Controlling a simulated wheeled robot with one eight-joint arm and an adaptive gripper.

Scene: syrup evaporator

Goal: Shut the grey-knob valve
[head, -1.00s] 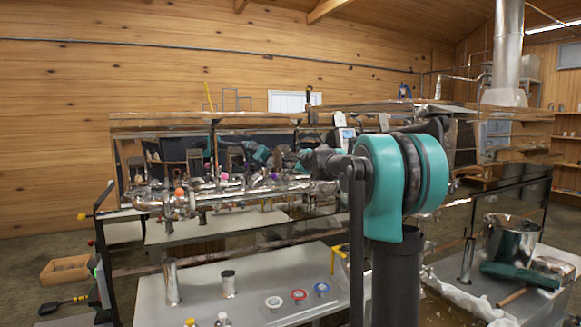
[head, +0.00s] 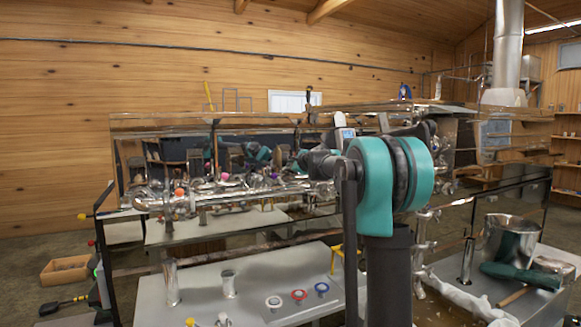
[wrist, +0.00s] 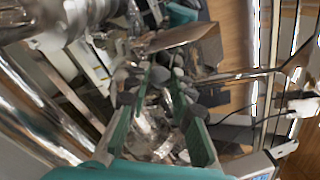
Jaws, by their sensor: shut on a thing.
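My gripper (wrist: 164,95) shows in the wrist view, with green fingers and grey pads closed in around a small part among shiny steel fittings (wrist: 150,130). The pads cover most of that part, and I cannot make out its knob colour. In the head view, a steel pipe manifold (head: 250,190) runs along the front of the evaporator, with an orange knob (head: 179,192) and a purple knob (head: 224,177) on it. I cannot pick out a grey knob there. My arm reaches in from the right and the gripper cannot be told apart clearly in the head view.
A grey table (head: 250,265) in front holds steel cylinders and white, red and blue ring-shaped pieces. A steel pot (head: 508,240) stands on the right-hand table. A wooden box (head: 66,270) lies on the floor at left. Large steel pipes (wrist: 35,100) pass close by my gripper's left.

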